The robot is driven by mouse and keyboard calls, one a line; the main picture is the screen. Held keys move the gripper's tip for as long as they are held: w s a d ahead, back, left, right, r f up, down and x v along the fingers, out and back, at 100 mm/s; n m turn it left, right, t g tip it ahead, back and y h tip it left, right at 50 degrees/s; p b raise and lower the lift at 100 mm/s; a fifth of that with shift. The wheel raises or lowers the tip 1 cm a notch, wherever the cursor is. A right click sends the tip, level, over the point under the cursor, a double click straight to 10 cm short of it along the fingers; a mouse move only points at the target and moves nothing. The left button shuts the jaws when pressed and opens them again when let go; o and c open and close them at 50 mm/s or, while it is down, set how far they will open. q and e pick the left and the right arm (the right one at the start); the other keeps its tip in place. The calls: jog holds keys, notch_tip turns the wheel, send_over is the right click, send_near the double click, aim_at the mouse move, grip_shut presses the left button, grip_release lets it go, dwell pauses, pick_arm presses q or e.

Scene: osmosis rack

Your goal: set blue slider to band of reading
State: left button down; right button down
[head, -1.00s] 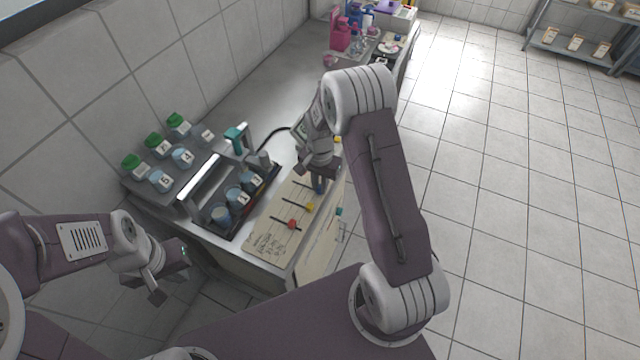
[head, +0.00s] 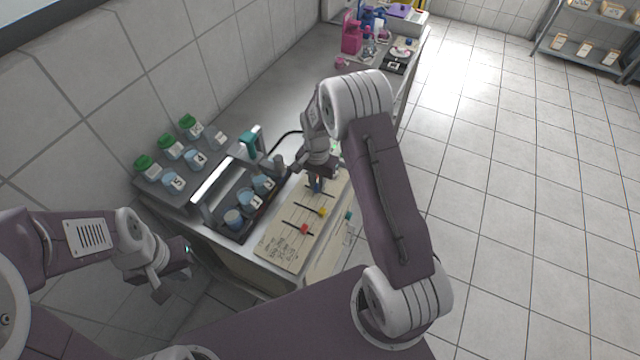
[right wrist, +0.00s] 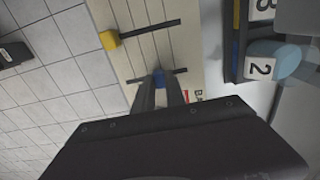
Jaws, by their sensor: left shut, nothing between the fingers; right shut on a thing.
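The slider board (head: 278,247) is a pale panel with dark slots, lying at the near right of the bench. The blue slider (right wrist: 160,78) sits on its slot in the right wrist view, between the fingertips of my right gripper (right wrist: 160,84). In the head view my right gripper (head: 317,182) reaches down over the board's far end and mostly hides the blue slider. A yellow slider (head: 322,211) and a red slider (head: 304,229) stand on nearer slots. My left gripper (head: 172,286) is shut and empty, off the bench's near left.
A dark tray (head: 246,236) with numbered blue-topped cups stands left of the board. Green-capped jars (head: 148,168) stand at the back left. A teal-handled device (head: 250,145) is behind the tray. Pink and blue bottles stand at the far end.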

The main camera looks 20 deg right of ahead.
jog(key=c, duration=1.4)
grip_release()
jog(key=shift+s+d+r, duration=0.1)
jog(key=shift+s+d, duration=0.25)
jog(key=shift+o, duration=0.2)
jog(key=shift+w+a, duration=0.15)
notch_tip(320, 180, up, 9)
jog(key=shift+b, duration=0.4)
